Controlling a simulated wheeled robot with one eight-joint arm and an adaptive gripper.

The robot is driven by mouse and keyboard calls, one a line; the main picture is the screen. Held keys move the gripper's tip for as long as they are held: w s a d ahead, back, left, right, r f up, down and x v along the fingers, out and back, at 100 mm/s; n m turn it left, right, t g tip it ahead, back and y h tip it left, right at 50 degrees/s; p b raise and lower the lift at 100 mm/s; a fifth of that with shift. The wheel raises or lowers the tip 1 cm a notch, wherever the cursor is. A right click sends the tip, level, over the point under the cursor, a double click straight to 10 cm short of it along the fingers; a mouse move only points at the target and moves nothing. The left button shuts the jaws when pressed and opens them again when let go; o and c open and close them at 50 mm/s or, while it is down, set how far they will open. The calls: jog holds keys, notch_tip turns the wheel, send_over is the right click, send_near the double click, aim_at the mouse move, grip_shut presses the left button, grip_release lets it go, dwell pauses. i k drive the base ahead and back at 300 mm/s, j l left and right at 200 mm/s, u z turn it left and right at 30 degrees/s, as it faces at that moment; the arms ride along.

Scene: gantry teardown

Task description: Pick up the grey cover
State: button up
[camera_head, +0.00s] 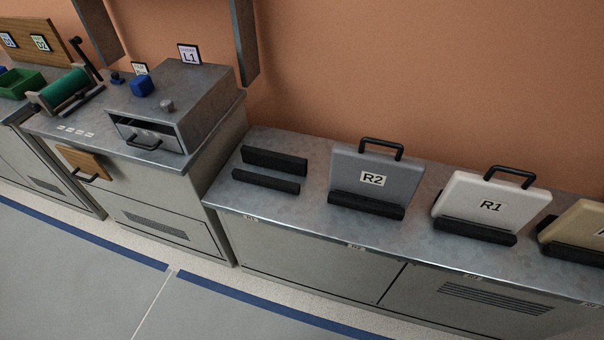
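A grey cover (345,180) labelled R2 stands upright, leaning back slightly, in a black holder (366,205) on the low metal counter. A black handle (382,145) rises from its top edge. The cover's lower edge is hidden by the holder. A similar whiter cover (468,196) labelled R1 stands in its own holder to the right. My gripper is not in view.
An empty black holder (272,166) lies left of the grey cover. A tan cover (585,220) is cut off at the right edge. A taller cabinet bears a metal box (195,112) with a blue block (143,86). The orange wall is close behind; floor in front is clear.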

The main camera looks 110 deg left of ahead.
aim_at(361, 172)
jog(key=u, duration=3.25)
jog(key=i+j, duration=0.2)
jog(key=i, duration=0.2)
jog(key=i+j+z, duration=0.1)
jog(key=z, duration=5.1)
jog(key=u, duration=1.35)
jog(key=k+j, duration=0.05)
